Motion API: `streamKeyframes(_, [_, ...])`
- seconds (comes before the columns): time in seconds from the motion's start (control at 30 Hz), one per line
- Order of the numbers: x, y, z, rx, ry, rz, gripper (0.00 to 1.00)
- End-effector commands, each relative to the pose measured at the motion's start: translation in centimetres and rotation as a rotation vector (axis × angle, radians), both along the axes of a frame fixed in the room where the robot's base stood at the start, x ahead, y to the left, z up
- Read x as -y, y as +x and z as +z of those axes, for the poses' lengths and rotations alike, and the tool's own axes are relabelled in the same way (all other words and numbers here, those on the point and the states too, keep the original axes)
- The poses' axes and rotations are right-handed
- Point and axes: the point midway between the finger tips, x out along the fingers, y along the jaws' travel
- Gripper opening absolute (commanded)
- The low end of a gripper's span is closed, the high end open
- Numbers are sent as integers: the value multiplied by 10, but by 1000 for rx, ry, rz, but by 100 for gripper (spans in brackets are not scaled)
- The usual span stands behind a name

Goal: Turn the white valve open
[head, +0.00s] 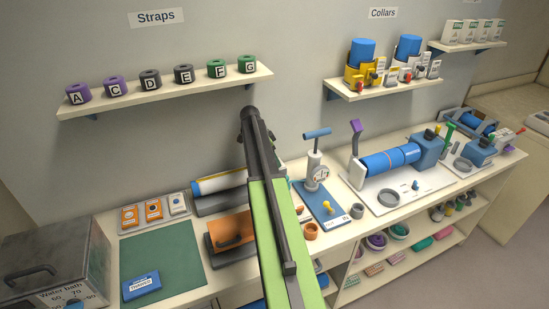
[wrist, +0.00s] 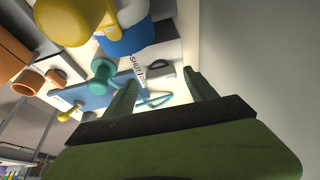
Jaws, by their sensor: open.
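In the wrist view, a white plate marked SHUT (wrist: 137,68) lies just beyond my gripper (wrist: 158,88). A small dark grey looped part (wrist: 160,71) sits beside the lettering. I cannot tell which part is the white valve or how its handle is set. The two green fingers are apart with nothing held between them; a thin teal loop (wrist: 155,100) shows in the gap, and I cannot tell if it touches them. In the head view my arm hides the gripper and the bench behind it.
A plain wall (wrist: 255,60) is right.

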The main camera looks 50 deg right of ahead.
Motion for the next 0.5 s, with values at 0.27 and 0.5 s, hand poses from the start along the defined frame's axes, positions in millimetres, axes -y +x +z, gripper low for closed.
streamKeyframes(0.27, [-17, 6, 54, 0, 0, 1, 65])
streamKeyframes(0.5, [-35, 13, 101, -2, 0, -1, 65])
